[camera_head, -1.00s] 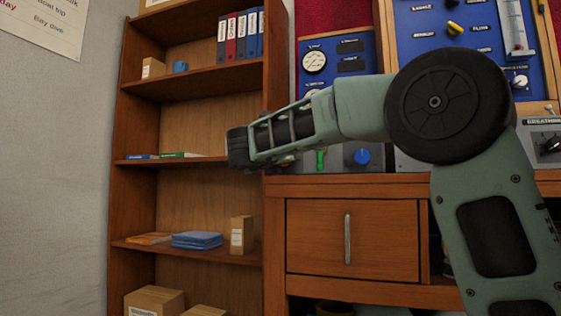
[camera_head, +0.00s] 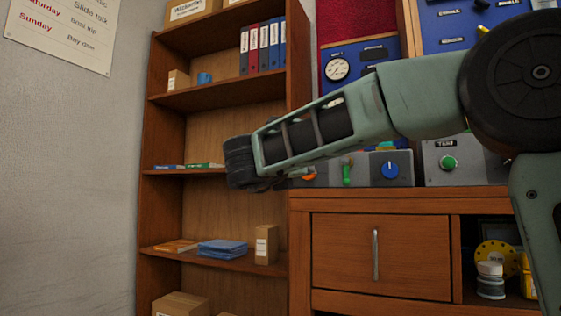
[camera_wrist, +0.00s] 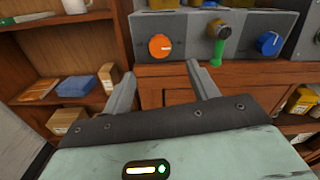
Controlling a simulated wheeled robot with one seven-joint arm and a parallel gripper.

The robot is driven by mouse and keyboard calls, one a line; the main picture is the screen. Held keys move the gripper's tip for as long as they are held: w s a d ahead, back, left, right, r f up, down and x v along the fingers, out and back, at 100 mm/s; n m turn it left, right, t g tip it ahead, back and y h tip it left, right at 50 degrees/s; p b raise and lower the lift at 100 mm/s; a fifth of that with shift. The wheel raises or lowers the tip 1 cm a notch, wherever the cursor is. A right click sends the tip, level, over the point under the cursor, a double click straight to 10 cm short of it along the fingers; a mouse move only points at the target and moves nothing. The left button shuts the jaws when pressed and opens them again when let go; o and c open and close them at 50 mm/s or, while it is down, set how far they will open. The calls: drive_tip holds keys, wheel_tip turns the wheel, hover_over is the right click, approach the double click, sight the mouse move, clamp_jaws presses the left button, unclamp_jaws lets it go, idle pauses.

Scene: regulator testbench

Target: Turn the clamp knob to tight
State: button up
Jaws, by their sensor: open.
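A grey control box (camera_wrist: 270,20) on the bench carries an orange round knob (camera_wrist: 160,46), a green lever (camera_wrist: 218,45) and a blue knob (camera_wrist: 268,44). No readable label shows me which one is the clamp knob. In the head view the orange knob (camera_head: 308,176) is partly hidden by my arm, while the green lever (camera_head: 347,172) and blue knob (camera_head: 390,170) show. My gripper (camera_wrist: 160,72) is open and empty. In the wrist view its fingers stand below the orange knob, one to each side, apart from it. The fingers cannot be made out in the head view.
A wooden drawer (camera_head: 350,255) is under the bench. Another grey box with a green knob (camera_head: 448,163) is at the right. A gauge panel (camera_head: 337,68) stands behind.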

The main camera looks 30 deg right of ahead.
drive_tip(key=p+v, duration=0.1)
drive_tip(key=v, duration=0.7)
drive_tip(key=shift+p, duration=0.4)
drive_tip(key=shift+a, duration=0.2)
